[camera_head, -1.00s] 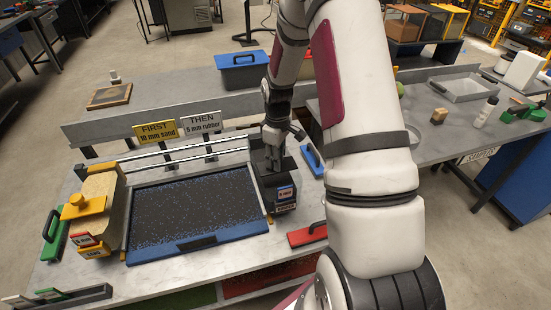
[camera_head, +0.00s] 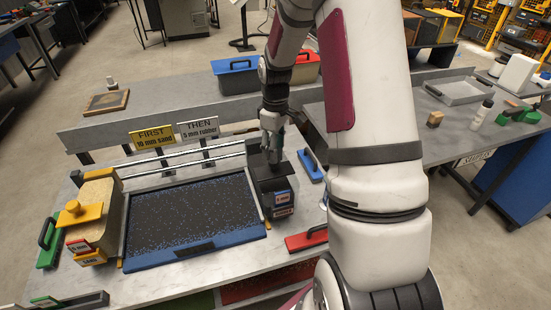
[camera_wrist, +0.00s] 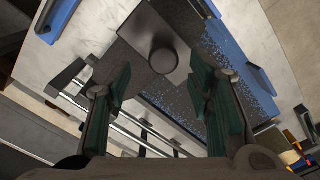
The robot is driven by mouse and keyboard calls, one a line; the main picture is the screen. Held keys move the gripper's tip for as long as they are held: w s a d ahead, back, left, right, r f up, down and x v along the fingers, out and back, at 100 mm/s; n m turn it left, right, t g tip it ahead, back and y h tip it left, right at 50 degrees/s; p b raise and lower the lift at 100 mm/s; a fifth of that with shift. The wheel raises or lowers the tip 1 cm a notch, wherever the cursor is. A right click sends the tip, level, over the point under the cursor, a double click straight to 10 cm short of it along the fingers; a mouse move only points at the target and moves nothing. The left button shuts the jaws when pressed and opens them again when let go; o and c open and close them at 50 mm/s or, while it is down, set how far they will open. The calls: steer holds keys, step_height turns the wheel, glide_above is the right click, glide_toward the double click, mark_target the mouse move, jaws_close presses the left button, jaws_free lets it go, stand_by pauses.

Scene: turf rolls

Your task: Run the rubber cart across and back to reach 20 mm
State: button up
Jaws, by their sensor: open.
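The rubber cart (camera_head: 272,190) is a dark box with red and blue labels on its front, at the right end of the tray (camera_head: 200,251). The tray has a blue front edge and holds a dark fill with blue specks. In the wrist view, the cart's grey top (camera_wrist: 152,33) has a round black knob (camera_wrist: 163,60). My gripper (camera_head: 271,152) is over the cart. In the wrist view its open fingers (camera_wrist: 160,83) stand apart, one on either side of the knob's line, with nothing between them. The head view does not show whether they touch the knob.
The sand cart (camera_head: 95,215) with a yellow knob stands at the tray's left end. Metal rails (camera_head: 180,165) run behind the tray, below two signs (camera_head: 178,132). A blue-handled tool (camera_head: 309,166) and a red-handled tool (camera_head: 307,239) lie right of the rubber cart.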

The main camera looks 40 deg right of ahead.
step_height(320, 180, up, 6)
steer(key=shift+f, duration=0.25)
stand_by(0.5)
steer(key=s+a+r+m+t+h, duration=0.1)
steer(key=s+a+r, duration=0.3)
steer(key=a+r, duration=0.3)
steer(key=s+a+r+m+t, duration=0.1)
steer(key=s+a+r+t, duration=0.15)
steer(key=a+r, duration=0.45)
steer(key=s+a+r+m+t, duration=0.1)
steer(key=s+a+r, duration=0.1)
steer(key=s, duration=0.5)
steer(key=s+a+r+m+t+y+b, duration=0.1)
steer(key=s+a+r+m, duration=0.1)
steer(key=s, duration=0.5)
steer(key=shift+a+r, duration=0.7)
steer(key=shift+a, duration=0.5)
